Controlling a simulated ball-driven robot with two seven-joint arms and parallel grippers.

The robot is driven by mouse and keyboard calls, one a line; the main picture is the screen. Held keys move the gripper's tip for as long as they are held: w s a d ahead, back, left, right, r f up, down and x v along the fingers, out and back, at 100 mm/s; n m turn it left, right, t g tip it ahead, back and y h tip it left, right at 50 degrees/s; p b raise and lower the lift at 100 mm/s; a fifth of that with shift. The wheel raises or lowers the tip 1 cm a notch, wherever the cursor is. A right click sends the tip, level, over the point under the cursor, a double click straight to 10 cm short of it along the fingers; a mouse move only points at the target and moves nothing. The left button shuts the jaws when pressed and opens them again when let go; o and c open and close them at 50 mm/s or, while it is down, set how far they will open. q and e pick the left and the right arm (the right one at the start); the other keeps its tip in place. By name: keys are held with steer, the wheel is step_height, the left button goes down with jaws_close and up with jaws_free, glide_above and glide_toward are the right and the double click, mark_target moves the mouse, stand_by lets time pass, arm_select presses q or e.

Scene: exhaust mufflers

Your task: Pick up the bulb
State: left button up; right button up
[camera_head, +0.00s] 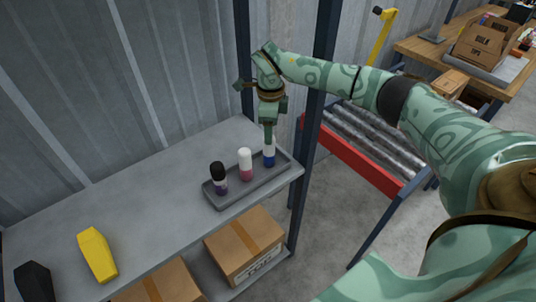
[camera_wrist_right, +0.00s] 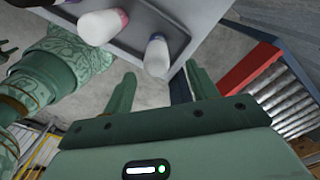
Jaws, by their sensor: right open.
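Three small bulb-like items stand in a grey tray (camera_head: 226,204) on the shelf: one black and purple (camera_head: 219,178), one white and pink (camera_head: 245,164), one white and blue (camera_head: 269,154). I cannot tell which is the named bulb. My right gripper (camera_head: 269,138) is at the white and blue item, the rightmost, and partly covers it. In the right wrist view, my open right gripper (camera_wrist_right: 160,72) has the white and blue item (camera_wrist_right: 157,56) ahead, between its fingertip lines. The white and pink item (camera_wrist_right: 102,26) is beside it. My left gripper is not identifiable.
The grey shelf (camera_head: 150,190) also holds a yellow object (camera_head: 97,254) and a black one (camera_head: 34,282). Cardboard boxes (camera_head: 245,248) sit on the lower level. A dark upright post (camera_head: 318,90) stands close right of my gripper, with a red-sided roller conveyor (camera_head: 350,157) beyond.

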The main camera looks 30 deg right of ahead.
mark_target(269, 151)
steer(key=f+b, duration=0.2)
steer(key=f, duration=0.2)
steer(key=shift+a+f+b, duration=0.1)
steer(key=shift+a+b, duration=0.1)
steer(key=shift+b, duration=0.15)
steer(key=shift+s, duration=0.1)
steer(key=shift+c, duration=0.9)
jaws_close()
